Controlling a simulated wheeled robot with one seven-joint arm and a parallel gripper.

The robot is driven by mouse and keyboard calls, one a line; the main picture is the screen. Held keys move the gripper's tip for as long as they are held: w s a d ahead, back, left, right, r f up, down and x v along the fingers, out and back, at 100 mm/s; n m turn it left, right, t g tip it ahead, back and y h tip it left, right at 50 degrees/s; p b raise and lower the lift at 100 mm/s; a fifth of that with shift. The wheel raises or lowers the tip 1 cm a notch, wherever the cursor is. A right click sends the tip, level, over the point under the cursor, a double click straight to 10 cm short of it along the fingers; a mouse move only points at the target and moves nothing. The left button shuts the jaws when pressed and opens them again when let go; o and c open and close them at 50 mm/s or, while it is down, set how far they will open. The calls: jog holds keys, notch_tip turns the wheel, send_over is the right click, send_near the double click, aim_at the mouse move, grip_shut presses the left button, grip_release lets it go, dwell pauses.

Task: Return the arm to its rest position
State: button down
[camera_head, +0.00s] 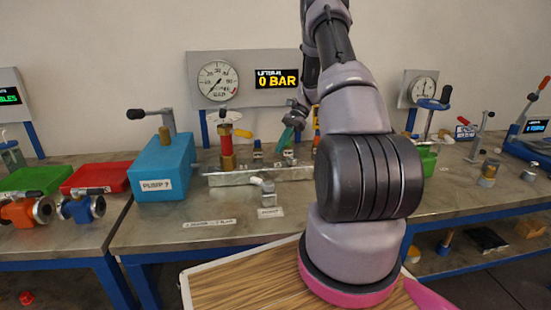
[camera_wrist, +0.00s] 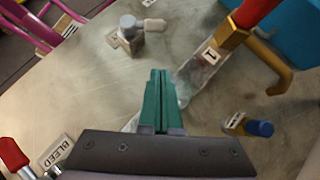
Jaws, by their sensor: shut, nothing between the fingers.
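My arm rises from its magenta-ringed base and bends over toward the workbench (camera_head: 150,235). My gripper (camera_head: 286,137) shows in the head view, with its green fingers pointing down above the metal manifold (camera_head: 225,180). In the wrist view my gripper (camera_wrist: 161,80) has its two green fingers pressed together with nothing between them. A small grey fitting with a pale knob (camera_wrist: 132,32) stands on the bench beyond the fingertips, apart from them. My arm hides part of the bench behind it.
A gauge panel (camera_head: 255,90) stands behind. Red (camera_head: 100,178) and green (camera_head: 35,180) trays lie at the left. The bench's front strip is mostly clear.

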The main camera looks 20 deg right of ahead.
jog(key=shift+w+d+r, duration=0.2)
jog(key=shift+d+r, duration=0.2)
jog(key=shift+r, duration=0.05)
jog(key=s+a+r+n+t+h, duration=0.1)
jog(key=s+a+r+n, duration=0.15)
jog(key=r, duration=0.55)
jog(key=s+a+r+n+t+h, duration=0.1)
jog(key=s+a+r+t+h, duration=0.2)
jog(key=r, duration=0.4)
jog(key=s+a+r+n, duration=0.1)
jog(key=s+a+r, duration=0.25)
jog(key=r, duration=0.45)
jog(key=s+a+r+n+t+h, duration=0.1)
jog(key=s+a+r+n+t, duration=0.1)
jog(key=s, duration=0.7)
jog(key=s+a+r+n+t+h, duration=0.1)
jog(key=s+a+r+t, duration=0.3)
jog(key=s, duration=0.5)
jog(key=shift+a+r+n+t, duration=0.3)
jog(key=shift+r+n+t, duration=0.1)
jog(key=shift+r+n, duration=0.45)
jog(key=shift+w+d, duration=0.1)
